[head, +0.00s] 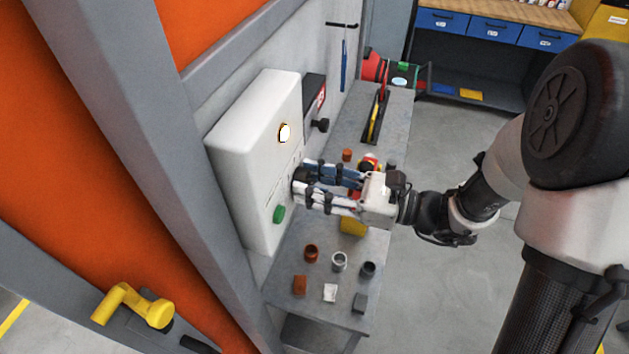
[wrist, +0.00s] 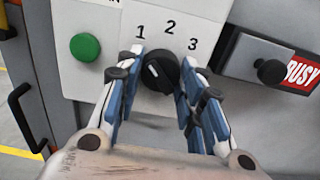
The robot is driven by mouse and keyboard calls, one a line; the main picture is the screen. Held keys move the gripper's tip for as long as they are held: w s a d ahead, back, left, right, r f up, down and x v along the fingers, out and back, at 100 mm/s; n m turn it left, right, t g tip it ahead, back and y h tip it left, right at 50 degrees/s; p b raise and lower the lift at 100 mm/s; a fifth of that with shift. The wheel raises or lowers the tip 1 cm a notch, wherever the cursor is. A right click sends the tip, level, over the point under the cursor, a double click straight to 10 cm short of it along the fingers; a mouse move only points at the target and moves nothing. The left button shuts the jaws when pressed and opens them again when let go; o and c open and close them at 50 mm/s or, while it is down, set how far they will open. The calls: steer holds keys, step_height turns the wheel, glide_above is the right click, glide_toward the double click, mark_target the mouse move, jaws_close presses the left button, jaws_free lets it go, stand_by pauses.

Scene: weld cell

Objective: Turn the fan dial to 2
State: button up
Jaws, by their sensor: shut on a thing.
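The fan dial (wrist: 161,74) is a black round knob on a white control box (head: 253,150), under the printed numbers 1, 2 and 3. Its white mark sits on its left part and appears to lean up-left, towards the 1 side. My gripper (wrist: 161,62) is shut on the dial, with one blue-padded finger on each side of it. In the head view my gripper (head: 301,184) reaches left to the face of the box, and its fingers hide most of the dial.
A green button (wrist: 85,46) and a lit round lamp (head: 284,132) are on the same box. A black knob (wrist: 271,71) by a red BUSY sign (wrist: 302,75) is to the right. Small cups and blocks stand on the grey bench (head: 318,312) below.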

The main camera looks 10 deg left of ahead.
steer(key=shift+p, duration=0.35)
steer(key=m+p, duration=0.4)
steer(key=p, duration=0.2)
steer(key=shift+r, duration=0.2)
steer(key=m+p, duration=0.4)
steer(key=shift+f, duration=0.15)
steer(key=shift+m+p, duration=0.35)
steer(key=shift+m, duration=0.15)
steer(key=shift+s, duration=0.1)
steer(key=o, duration=1.1)
steer(key=shift+c, duration=0.2)
steer(key=shift+d, duration=0.15)
steer(key=d, duration=1.1)
steer(key=shift+s+d, duration=0.4)
steer(key=shift+s, duration=0.05)
